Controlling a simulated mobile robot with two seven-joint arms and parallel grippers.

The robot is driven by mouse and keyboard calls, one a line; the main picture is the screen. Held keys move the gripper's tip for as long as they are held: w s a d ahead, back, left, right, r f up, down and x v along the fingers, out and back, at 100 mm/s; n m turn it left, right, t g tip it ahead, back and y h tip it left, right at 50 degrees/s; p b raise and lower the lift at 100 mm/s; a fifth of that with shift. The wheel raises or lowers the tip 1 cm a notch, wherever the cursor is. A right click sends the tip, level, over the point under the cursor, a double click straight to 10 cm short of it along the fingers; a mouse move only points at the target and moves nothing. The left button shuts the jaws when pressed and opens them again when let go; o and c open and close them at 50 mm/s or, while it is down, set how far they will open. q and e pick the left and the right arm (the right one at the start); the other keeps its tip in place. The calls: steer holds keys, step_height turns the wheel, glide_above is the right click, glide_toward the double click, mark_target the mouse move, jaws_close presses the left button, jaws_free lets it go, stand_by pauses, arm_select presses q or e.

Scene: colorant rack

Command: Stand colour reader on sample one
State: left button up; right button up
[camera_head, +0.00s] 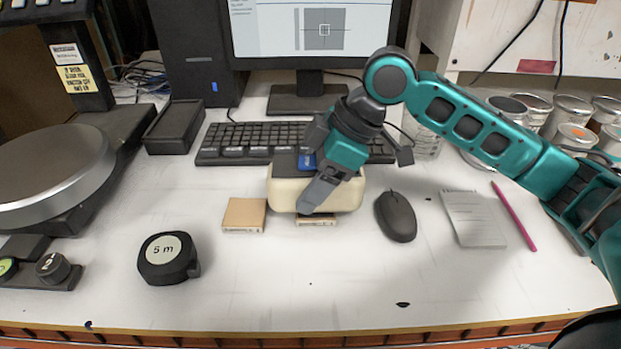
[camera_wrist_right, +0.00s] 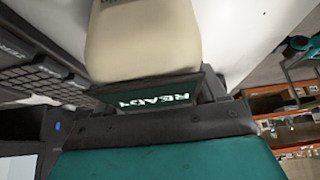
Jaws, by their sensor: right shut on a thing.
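The colour reader (camera_head: 345,197) is a cream, rounded body with a dark top, upright in the middle of the desk. In the right wrist view its cream body (camera_wrist_right: 140,40) shows beside a small screen reading READY. My right gripper (camera_head: 318,192) is shut on the reader from above. Two tan sample tiles are on the desk. One tile (camera_head: 244,215) lies clear, left of the reader. The other tile (camera_head: 316,223) is mostly hidden under the reader; only its front edge shows. I cannot tell whether the reader touches it, nor read the tile labels. My left gripper is not in view.
A black keyboard (camera_head: 240,143) lies behind the reader. A mouse (camera_head: 396,215), a notepad (camera_head: 473,218) and a pink pencil (camera_head: 514,216) are to the right. A tape measure (camera_head: 168,258) sits front left. The front middle of the desk is clear.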

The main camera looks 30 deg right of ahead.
steer(key=o, duration=1.1)
steer(key=shift+f, duration=0.1)
steer(key=o, duration=0.5)
steer(key=p+v, duration=0.1)
steer(key=v, duration=1.1)
steer(key=shift+r+p, duration=0.2)
steer(key=shift+p, duration=0.2)
steer(key=shift+s+f, duration=0.1)
